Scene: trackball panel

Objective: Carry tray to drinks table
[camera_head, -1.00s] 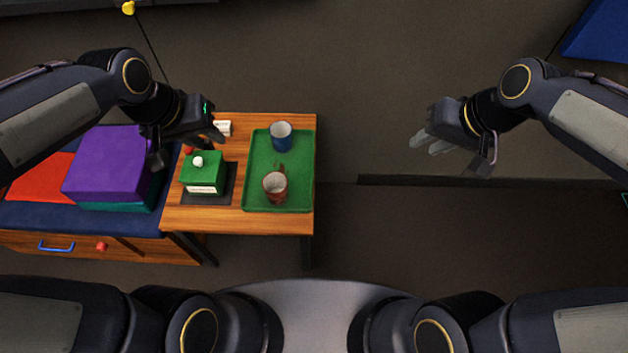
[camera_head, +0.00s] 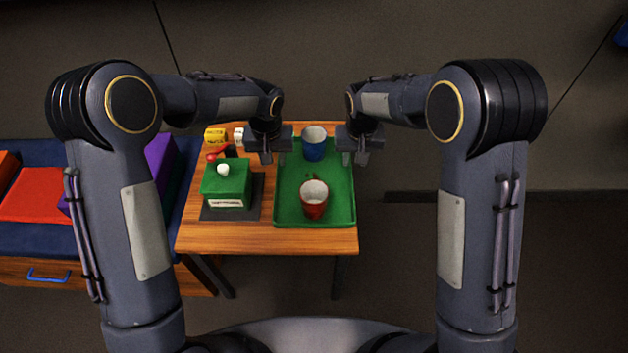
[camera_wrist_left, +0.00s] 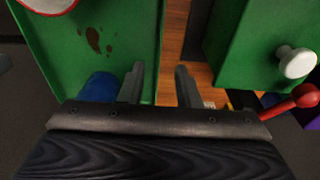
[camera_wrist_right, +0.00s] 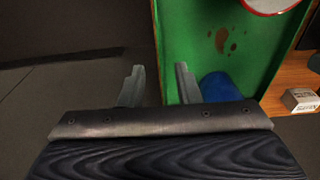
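A green tray (camera_head: 337,218) lies on the wooden table. A blue cup (camera_head: 314,149) stands in its far part and a red cup (camera_head: 314,204) in its near part, with brown spots between them. My left gripper (camera_head: 272,157) is over the tray's left edge; in the left wrist view its fingers (camera_wrist_left: 160,88) are apart, with the tray's edge between them. My right gripper (camera_head: 355,158) is at the tray's right edge; in the right wrist view its fingers (camera_wrist_right: 158,88) are apart, with the tray's edge between them. Contact cannot be told.
A green box with a white knob (camera_head: 226,186) sits on a dark pad left of the tray. A blue bench with red and purple cushions (camera_head: 160,165) adjoins at left. Floor at right is clear.

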